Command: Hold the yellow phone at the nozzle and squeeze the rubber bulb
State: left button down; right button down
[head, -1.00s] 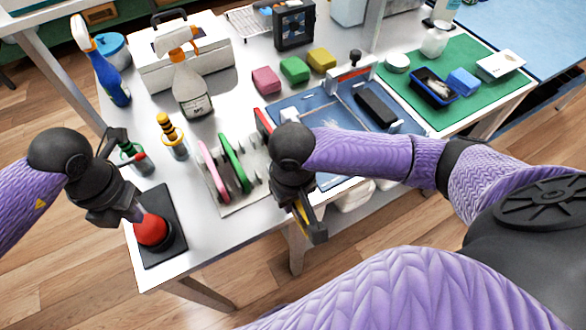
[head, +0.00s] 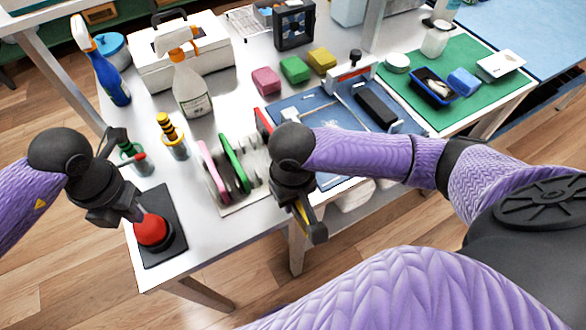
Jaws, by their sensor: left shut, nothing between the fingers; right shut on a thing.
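The yellow phone (head: 304,218) shows as a narrow yellow edge, tilted downward, in front of the rack at the table's front edge. My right gripper (head: 307,224) is shut on it, and the gripper hides most of it. The red rubber bulb (head: 151,231) sits on a black base plate (head: 165,256) at the table's near left corner. My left gripper (head: 138,213) is shut and empty, with its tips at the bulb's upper left side. I cannot tell whether they touch it. I cannot make out the nozzle for certain.
A rack (head: 246,205) holds a pink phone (head: 214,172), a green phone (head: 234,163) and others. Spray bottles, coloured blocks and a blue mat (head: 330,105) fill the back. Bare table lies between bulb and rack.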

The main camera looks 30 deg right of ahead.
jog(key=w+a+r, duration=0.2)
jog(key=w+r, duration=0.8)
jog(key=w, duration=0.4)
jog(key=shift+w+a, duration=0.15)
jog(key=shift+w, duration=0.05)
pick_arm(q)
jog(key=shift+f, duration=0.4)
